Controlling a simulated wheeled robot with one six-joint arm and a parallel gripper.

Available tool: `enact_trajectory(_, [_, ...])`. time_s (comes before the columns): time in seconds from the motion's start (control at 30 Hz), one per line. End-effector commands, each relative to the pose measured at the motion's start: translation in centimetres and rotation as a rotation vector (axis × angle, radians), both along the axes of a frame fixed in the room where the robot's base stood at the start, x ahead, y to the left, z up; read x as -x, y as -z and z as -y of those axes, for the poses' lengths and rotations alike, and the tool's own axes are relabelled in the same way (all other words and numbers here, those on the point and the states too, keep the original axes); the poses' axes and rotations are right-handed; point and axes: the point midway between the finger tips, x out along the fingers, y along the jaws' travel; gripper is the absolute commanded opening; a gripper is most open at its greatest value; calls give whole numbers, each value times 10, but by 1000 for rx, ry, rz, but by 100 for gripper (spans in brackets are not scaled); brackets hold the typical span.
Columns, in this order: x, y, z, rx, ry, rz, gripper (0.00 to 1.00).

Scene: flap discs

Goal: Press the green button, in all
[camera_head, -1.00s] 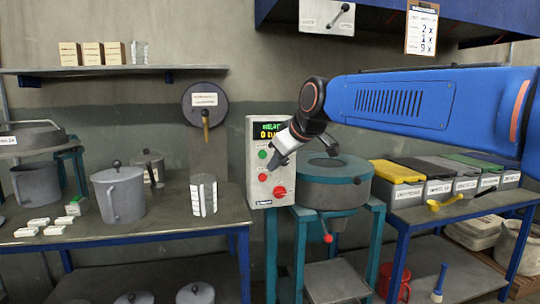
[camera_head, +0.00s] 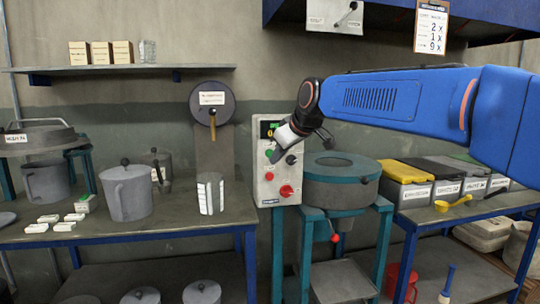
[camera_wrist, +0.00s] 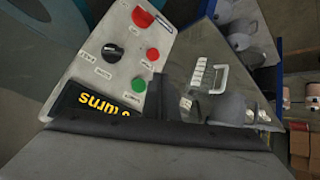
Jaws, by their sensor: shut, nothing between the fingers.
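A grey control panel (camera_head: 266,190) stands beside the round teal-rimmed machine. Its green button (camera_head: 269,154) shows just left of my gripper tip, and the wrist view shows it clearly too (camera_wrist: 139,85). My gripper (camera_head: 275,161) is shut and empty, tilted down to the left in front of the panel's upper part. In the wrist view its dark finger (camera_wrist: 158,94) is right beside the green button; I cannot tell whether they touch. The display (camera_wrist: 96,103) shows yellow text ending in "turns"; its number is unclear, and my gripper covers part of it in the head view.
The panel also has a black knob (camera_wrist: 112,52), a red button (camera_wrist: 152,54) and a larger red knob (camera_head: 285,191). The teal machine (camera_head: 340,182) stands close on the right. Bins (camera_head: 404,185) stand at right.

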Motion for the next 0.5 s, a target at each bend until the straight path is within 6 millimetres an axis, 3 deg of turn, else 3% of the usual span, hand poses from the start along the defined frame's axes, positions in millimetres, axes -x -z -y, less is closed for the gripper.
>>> enact_trajectory(0.2, [-22, 1, -6, 0, 0, -1, 0])
enact_trajectory(0.5, [-32, 0, -10, 0, -1, -1, 0])
